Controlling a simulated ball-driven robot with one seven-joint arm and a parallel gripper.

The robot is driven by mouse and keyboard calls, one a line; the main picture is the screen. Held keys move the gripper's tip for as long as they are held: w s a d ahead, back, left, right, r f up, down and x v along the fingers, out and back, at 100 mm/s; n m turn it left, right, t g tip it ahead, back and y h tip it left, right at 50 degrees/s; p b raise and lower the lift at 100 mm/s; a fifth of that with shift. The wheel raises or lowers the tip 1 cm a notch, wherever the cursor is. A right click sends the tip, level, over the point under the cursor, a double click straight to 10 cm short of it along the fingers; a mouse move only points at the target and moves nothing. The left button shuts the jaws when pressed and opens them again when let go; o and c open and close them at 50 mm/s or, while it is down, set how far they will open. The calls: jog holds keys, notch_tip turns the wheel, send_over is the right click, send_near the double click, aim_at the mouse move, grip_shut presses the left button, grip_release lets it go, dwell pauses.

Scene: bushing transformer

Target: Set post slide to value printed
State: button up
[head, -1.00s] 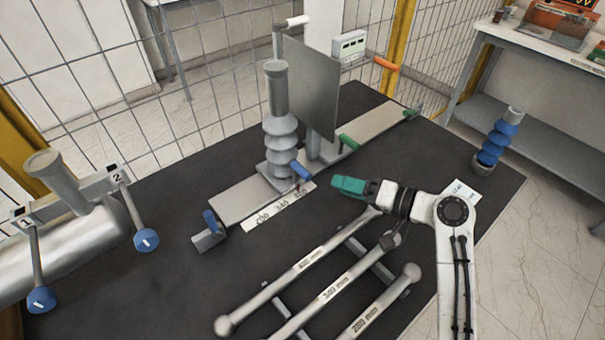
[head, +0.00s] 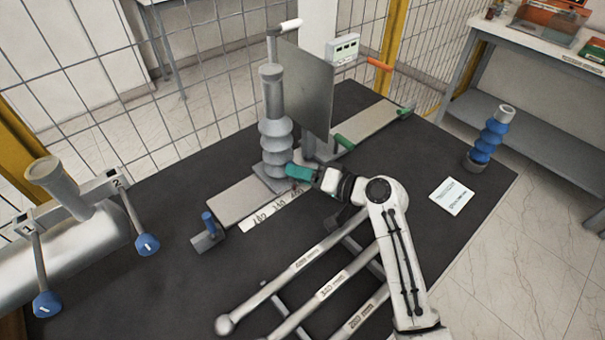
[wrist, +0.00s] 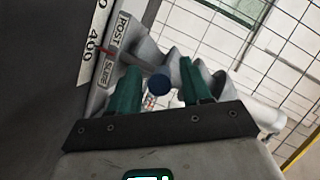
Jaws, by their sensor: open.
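The grey ribbed post (head: 275,120) stands upright on the slide plate of a long grey rail (head: 240,198). A white scale strip (head: 270,216) lies along the rail's front; the wrist view shows its "400" mark (wrist: 92,47). Beside it is the "POST SLIDE" label (wrist: 114,48), with a thin red pointer (wrist: 107,52). My gripper (head: 292,172) is at the post's base, its green fingers hiding the blue slide handle in the head view. In the wrist view, the handle's round blue end (wrist: 158,84) shows between the open fingers; contact cannot be told.
A white printed card (head: 451,196) lies at the table's right, its text too small to read. Rods marked in mm (head: 325,290) lie in front, under my arm. A blue ribbed bushing (head: 489,138) stands at right. A grey upright plate (head: 305,90) stands behind the post.

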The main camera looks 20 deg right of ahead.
grip_shut()
dwell(0.3)
